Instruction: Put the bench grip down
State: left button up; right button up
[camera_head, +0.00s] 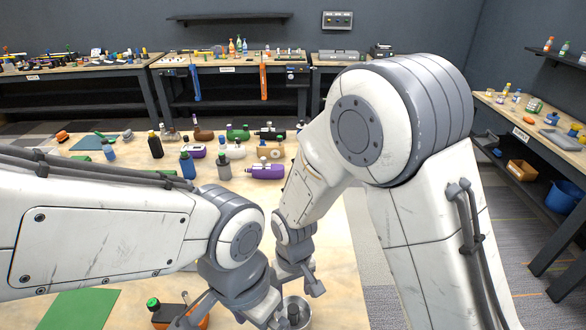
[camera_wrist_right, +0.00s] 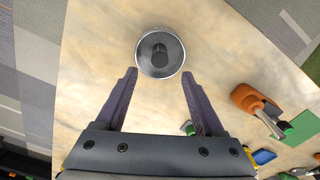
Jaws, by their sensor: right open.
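A dark upright cylinder (camera_wrist_right: 159,56), which may be the bench grip, stands in a round metal dish (camera_wrist_right: 144,65) on the pale table. The dish also shows at the bottom of the head view (camera_head: 305,305), partly behind my arms. My right gripper (camera_wrist_right: 159,74) is open and empty, its two fingertips pointing at the near side of the dish. In the head view my right gripper (camera_head: 294,284) hangs just above the dish. My left gripper's wrist is low in the head view, and its jaws are mostly cut off or hidden.
An orange tool (camera_wrist_right: 248,98) lies beside a green mat (camera_wrist_right: 299,127) on the table. The table area left of the dish in the wrist view is clear.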

jog(key=s+d+r+n+y+b, duration=0.1)
jog(key=s+d+r, duration=0.3)
jog(key=s+r, duration=0.9)
jog(key=shift+s+d+n+b, duration=0.35)
jog(key=shift+s+n+b, duration=0.4)
jog(key=shift+s, duration=0.15)
